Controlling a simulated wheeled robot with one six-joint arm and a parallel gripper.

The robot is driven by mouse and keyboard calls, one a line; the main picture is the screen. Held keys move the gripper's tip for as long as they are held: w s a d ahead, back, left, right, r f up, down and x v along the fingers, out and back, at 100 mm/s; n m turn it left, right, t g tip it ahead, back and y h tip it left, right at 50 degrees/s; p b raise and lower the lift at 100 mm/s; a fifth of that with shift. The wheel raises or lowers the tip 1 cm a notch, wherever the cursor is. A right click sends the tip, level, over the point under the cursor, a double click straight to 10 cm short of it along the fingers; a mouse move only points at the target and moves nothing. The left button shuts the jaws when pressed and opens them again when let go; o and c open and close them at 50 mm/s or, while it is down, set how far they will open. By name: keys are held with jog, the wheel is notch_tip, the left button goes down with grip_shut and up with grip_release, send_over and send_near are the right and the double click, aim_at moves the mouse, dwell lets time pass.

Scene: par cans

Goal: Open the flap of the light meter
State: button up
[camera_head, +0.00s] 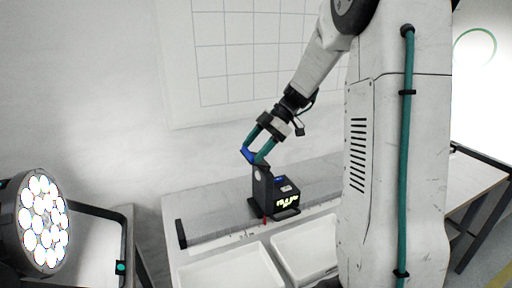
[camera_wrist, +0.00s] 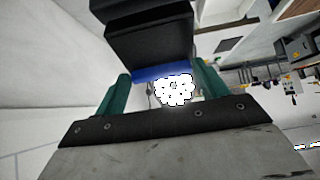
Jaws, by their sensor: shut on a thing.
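The light meter (camera_head: 287,196) is a small black box with a lit yellow-green display, standing on the grey bench. Its dark flap (camera_head: 259,174) appears raised, standing up at the box's left side. A blue strip (camera_head: 248,155) lies at the flap's upper end and also shows in the wrist view (camera_wrist: 152,74), spanning between my fingers. My gripper (camera_head: 254,154) has teal fingers and is shut on this blue strip, above and left of the box. In the wrist view, the black body (camera_wrist: 150,38) lies just beyond the strip. The hinge is too small to make out.
White trays (camera_head: 232,270) sit along the bench front, below the meter. A par can (camera_head: 42,222) with bright lamps stands at the far left. The grey bench top (camera_head: 215,200) left of the meter is mostly clear. A gridded wall panel (camera_head: 250,50) is behind.

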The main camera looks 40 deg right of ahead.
jog(key=shift+s+f, duration=0.15)
jog(key=o, duration=1.4)
jog(key=shift+d+r, duration=0.1)
jog(key=shift+r, duration=0.15)
jog(key=v, duration=0.7)
jog(key=shift+d, duration=0.15)
jog(key=shift+r, duration=0.1)
